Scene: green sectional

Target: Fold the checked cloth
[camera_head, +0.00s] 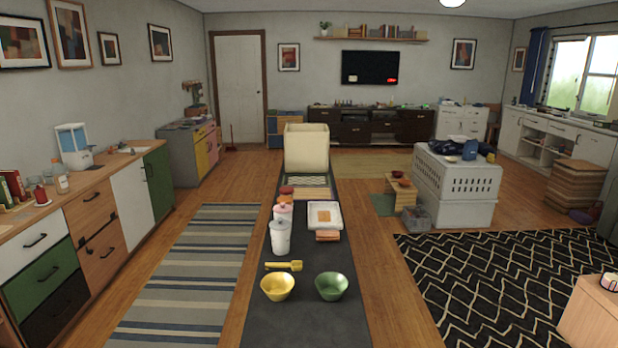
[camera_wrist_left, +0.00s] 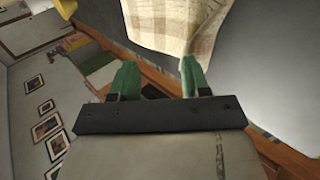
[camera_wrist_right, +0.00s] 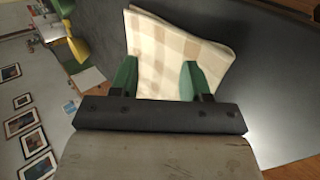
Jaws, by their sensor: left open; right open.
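The checked cloth (camera_wrist_right: 165,45) is beige and cream and lies on a dark grey surface in the right wrist view. Its right edge there looks layered. In the left wrist view part of the cloth (camera_wrist_left: 175,22) shows at the top, cut off by the frame. My left gripper (camera_wrist_left: 157,75) has its green fingers apart and empty, with the right fingertip near the cloth's edge. My right gripper (camera_wrist_right: 158,75) is open, with the cloth showing between and beyond its fingers; whether they touch is unclear. I cannot make out the cloth or either gripper clearly in the head view.
In the head view a long dark table (camera_head: 340,258) holds a yellow bowl (camera_head: 278,287), a green bowl (camera_head: 332,286), a yellow scoop (camera_head: 284,265), white canisters (camera_head: 280,238), a white tray (camera_head: 334,226) and a cream bin (camera_head: 306,148). A counter (camera_head: 100,215) lines the left wall.

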